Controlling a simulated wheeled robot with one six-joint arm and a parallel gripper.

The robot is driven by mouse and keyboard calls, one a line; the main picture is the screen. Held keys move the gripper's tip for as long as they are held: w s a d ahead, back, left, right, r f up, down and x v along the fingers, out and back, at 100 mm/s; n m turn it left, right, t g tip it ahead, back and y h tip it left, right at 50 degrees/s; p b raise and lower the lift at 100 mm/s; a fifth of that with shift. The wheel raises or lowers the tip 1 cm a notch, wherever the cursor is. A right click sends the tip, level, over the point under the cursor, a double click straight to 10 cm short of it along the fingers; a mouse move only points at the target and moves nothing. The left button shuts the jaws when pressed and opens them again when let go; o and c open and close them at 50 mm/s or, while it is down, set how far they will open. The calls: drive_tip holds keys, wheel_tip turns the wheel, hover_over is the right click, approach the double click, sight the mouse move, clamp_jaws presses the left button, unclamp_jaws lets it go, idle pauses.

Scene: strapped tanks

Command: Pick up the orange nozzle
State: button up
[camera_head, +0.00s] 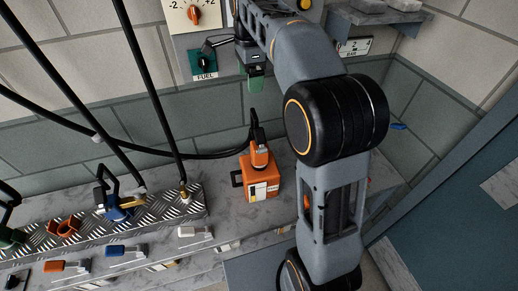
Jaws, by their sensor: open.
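The orange nozzle (260,154) sits upright on top of an orange canister (263,186) on the grey bench. A black hose joins it from behind. Its lower end is hidden, so I cannot tell how deep it sits in the canister. My gripper (213,45) is high up at the wall, beside the green FUEL plate and its dark knob (205,63). It is open and well apart from the nozzle, above and to its left. My arm partly hides the gripper.
A blue nozzle (117,207) and a green nozzle (10,237) stand on the tread-plate shelf (160,213) at left, beside an orange holder (63,227). Black hoses hang across the left. Coloured-handled levers (128,251) line the front. An orange knob (194,14) is on the wall.

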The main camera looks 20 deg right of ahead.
drive_tip(key=m, duration=0.1)
hover_over(252, 114)
wheel_tip(252, 114, down, 8)
wheel_tip(252, 114, down, 4)
drive_tip(key=shift+w+d+r+p, duration=0.1)
drive_tip(key=shift+p, duration=0.3)
drive_tip(key=shift+f, duration=0.7)
drive_tip(key=shift+r, duration=0.1)
drive_tip(key=c, duration=1.4)
